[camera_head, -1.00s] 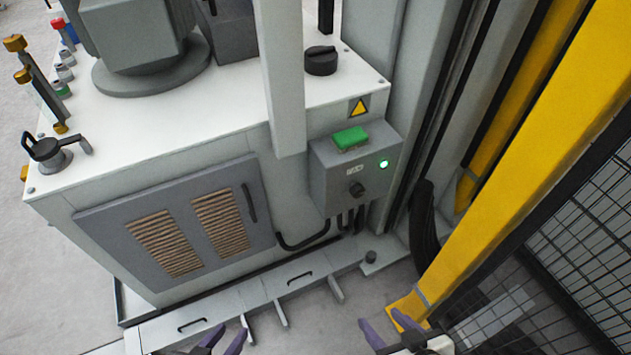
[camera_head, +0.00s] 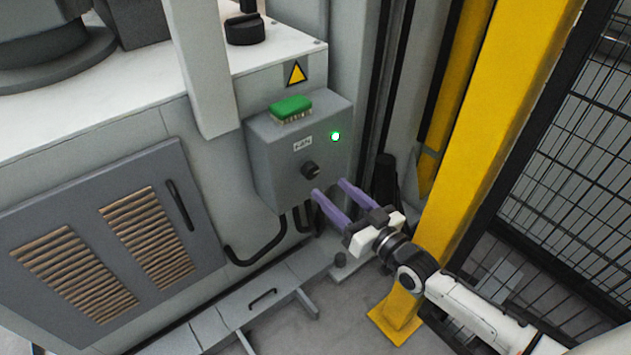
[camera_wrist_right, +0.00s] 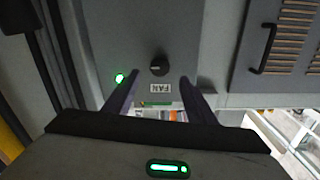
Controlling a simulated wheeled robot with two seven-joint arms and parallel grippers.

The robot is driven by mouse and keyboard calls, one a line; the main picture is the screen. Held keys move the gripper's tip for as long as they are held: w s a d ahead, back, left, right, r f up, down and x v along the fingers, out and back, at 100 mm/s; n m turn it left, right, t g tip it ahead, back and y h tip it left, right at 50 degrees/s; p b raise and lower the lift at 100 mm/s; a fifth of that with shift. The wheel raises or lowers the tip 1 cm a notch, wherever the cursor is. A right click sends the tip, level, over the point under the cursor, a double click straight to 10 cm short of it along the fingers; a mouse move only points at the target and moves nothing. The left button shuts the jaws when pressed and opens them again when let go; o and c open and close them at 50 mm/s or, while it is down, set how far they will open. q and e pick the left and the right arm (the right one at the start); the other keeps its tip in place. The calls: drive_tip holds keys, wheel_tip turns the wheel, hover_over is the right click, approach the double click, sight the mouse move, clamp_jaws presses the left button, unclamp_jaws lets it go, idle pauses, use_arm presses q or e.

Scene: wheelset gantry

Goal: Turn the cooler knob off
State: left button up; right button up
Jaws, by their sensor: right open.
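The cooler knob (camera_head: 310,170) is a small black knob on the front of a grey control box (camera_head: 270,160), below a label that reads FAN. A green light (camera_head: 335,136) is lit beside it. In the right wrist view the knob (camera_wrist_right: 159,66) shows ahead of the fingers, with the FAN label (camera_wrist_right: 160,88) upside down. My right gripper (camera_head: 330,188) is open, with purple fingers just below and right of the knob. Nothing is between the fingers, and they appear apart from the knob. My left gripper is not in view.
A green-topped brush (camera_head: 291,108) lies on top of the box. A yellow post (camera_head: 480,150) and a black mesh fence (camera_head: 570,150) stand to the right. A vented grey panel (camera_head: 70,240) is at the left. Black cables (camera_head: 255,248) run below the box.

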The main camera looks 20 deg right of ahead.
sight(313, 174)
drive_tip(key=b+x, duration=0.2)
drive_tip(key=x, duration=0.4)
drive_tip(key=shift+w+f, duration=0.1)
drive_tip(key=shift+w, duration=0.05)
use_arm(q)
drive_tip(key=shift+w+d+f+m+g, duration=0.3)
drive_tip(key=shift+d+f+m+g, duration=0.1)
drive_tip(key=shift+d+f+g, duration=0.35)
use_arm(e)
drive_tip(key=shift+w+a, duration=0.3)
drive_tip(key=shift+w, duration=0.35)
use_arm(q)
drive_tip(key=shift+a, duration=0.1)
use_arm(e)
drive_tip(key=c, duration=1)
drive_tip(key=shift+c, duration=0.2)
